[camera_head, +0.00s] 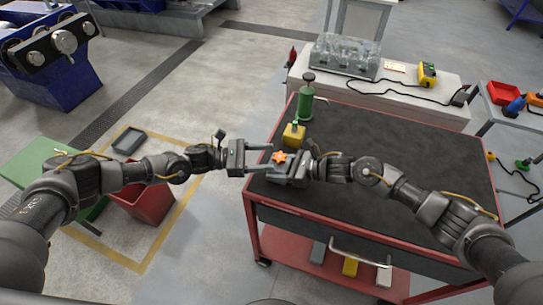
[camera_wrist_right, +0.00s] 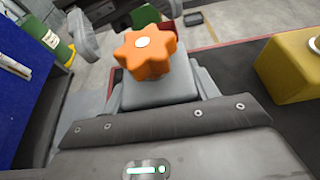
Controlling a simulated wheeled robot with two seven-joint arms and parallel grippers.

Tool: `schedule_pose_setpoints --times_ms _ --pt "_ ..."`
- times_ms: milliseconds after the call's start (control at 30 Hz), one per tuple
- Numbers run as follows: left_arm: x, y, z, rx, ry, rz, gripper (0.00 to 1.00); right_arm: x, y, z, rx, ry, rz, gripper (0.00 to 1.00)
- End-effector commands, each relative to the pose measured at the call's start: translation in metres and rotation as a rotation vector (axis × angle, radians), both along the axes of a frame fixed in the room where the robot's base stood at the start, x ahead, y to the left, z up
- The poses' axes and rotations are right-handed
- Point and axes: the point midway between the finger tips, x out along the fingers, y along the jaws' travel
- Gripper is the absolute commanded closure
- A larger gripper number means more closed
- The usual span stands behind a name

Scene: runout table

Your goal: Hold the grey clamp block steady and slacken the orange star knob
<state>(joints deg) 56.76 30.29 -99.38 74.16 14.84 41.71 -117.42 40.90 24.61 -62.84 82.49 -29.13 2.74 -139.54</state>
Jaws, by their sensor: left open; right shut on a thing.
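The orange star knob (camera_head: 279,157) sits on top of the grey clamp block (camera_wrist_right: 160,92) at the left edge of the cart top; the knob also shows large in the right wrist view (camera_wrist_right: 147,52). My right gripper (camera_head: 284,172) is shut on the block, which it mostly hides in the head view. My left gripper (camera_head: 263,159) is open, its fingers pointing right towards the knob. In the right wrist view grey finger shapes show behind the knob, apart from it. The head view does not show clearly whether they touch it.
A yellow block (camera_head: 294,136) stands close behind the knob, with a green black-topped container (camera_head: 306,100) beyond. The dark cart top (camera_head: 400,140) is largely clear to the right. A red bin (camera_head: 147,203) stands on the floor at left. A white bench (camera_head: 400,92) stands behind.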

Motion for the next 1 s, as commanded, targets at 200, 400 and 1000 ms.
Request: schedule_pose_setpoints --times_ms 200,400,1000 --pt "0.002 -0.021 0.0 0.0 0.001 -0.001 0.4 0.0 0.0 0.0 0.0 0.001 0.0 0.82" --pt "0.002 -0.024 0.0 0.001 0.001 0.001 0.4 0.0 0.0 0.0 0.0 0.001 0.0 0.82" --pt "0.002 -0.024 0.0 0.0 0.001 0.004 0.84 0.0 0.0 0.0 0.0 0.001 0.0 0.82"
